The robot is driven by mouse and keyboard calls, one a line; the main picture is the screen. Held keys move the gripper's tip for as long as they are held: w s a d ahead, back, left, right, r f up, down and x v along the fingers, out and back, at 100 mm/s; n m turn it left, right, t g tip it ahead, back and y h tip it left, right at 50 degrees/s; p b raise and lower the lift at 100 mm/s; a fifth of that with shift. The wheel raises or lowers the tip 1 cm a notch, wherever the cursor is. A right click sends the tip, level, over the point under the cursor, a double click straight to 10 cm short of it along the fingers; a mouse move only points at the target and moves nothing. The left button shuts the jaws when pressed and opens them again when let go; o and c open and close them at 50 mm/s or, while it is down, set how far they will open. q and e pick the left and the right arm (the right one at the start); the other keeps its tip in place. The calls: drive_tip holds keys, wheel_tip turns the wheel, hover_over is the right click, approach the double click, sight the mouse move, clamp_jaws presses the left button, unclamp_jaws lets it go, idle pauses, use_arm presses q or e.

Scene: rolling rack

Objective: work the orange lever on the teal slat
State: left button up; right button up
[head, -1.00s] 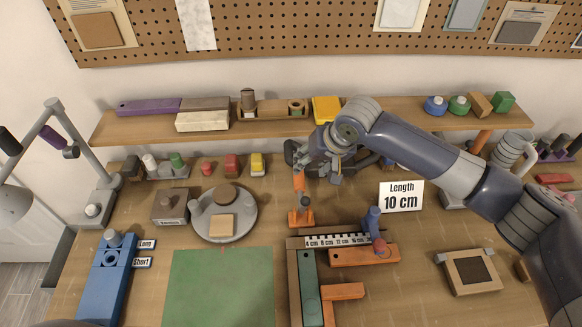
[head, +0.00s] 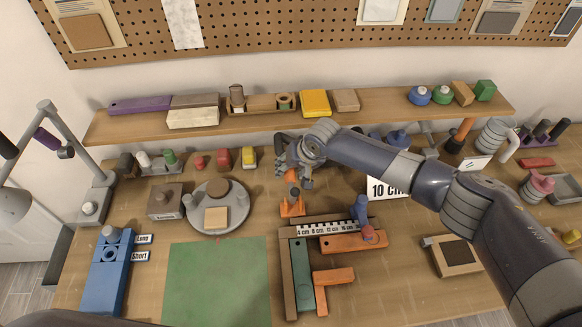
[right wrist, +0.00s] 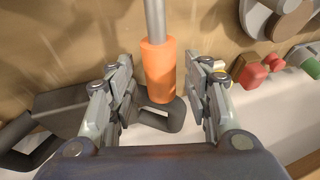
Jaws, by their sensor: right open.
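An orange lever (head: 291,176) rises from a grey joint on an orange base (head: 291,208) just behind the wooden frame. The teal slat (head: 303,272) lies inside that frame; I cannot tell how the lever connects to it. My right gripper (head: 292,158) is at the top of the lever and partly hides it. In the right wrist view, the orange handle (right wrist: 159,72) with its grey shaft stands between the two open fingers (right wrist: 161,90), with gaps on both sides. My left gripper is not in view.
A ruler strip (head: 331,228) and an orange block (head: 345,243) lie right of the base. A round grey tray (head: 238,213) is to its left. A green mat (head: 217,280) lies front left. The shelf (head: 220,124) runs behind my arm.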

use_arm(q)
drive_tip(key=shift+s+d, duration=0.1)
use_arm(e)
clamp_jaws()
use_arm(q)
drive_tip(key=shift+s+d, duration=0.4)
